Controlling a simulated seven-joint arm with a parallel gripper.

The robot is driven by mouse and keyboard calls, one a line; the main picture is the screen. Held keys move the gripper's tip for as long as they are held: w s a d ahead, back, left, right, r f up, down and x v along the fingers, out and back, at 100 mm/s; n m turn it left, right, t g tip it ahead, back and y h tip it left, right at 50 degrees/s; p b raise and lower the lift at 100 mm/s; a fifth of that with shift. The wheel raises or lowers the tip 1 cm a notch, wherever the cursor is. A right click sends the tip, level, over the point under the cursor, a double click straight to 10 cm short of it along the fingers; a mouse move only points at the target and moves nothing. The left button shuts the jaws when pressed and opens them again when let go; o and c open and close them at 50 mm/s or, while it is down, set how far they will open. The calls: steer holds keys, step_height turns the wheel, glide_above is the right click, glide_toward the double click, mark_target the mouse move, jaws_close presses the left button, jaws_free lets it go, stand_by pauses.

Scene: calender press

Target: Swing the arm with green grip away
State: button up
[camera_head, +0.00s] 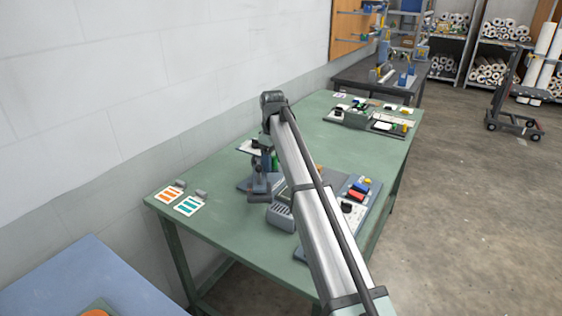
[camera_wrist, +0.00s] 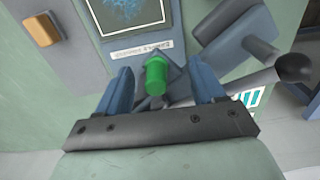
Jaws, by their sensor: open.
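The green grip (camera_wrist: 156,76) is an upright-looking green cylinder in the middle of the wrist view. It joins a grey arm, most of which is hidden behind my gripper. My gripper (camera_wrist: 163,72) is open, with one blue finger on each side of the grip. There are visible gaps between the grip and both fingers, and I cannot tell how deep between them it sits. In the head view my own arm hides much of the press, and I cannot make out the grip there with certainty.
A dark ball knob (camera_wrist: 294,68) on a grey rod is right of my gripper. A grey block (camera_wrist: 235,30) is above it, and a panel with a blue screen (camera_wrist: 130,12) is at the top. The green table (camera_head: 225,226) also carries two printed cards (camera_head: 189,205) on its left.

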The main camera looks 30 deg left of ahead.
steer(key=shift+s, duration=0.1)
steer(key=shift+s+a, duration=0.3)
steer(key=shift+s, duration=0.15)
steer(key=shift+w, duration=0.1)
steer(key=shift+w, duration=0.2)
stand_by(0.3)
step_height(320, 180, up, 8)
steer(key=shift+f, duration=0.25)
stand_by(0.6)
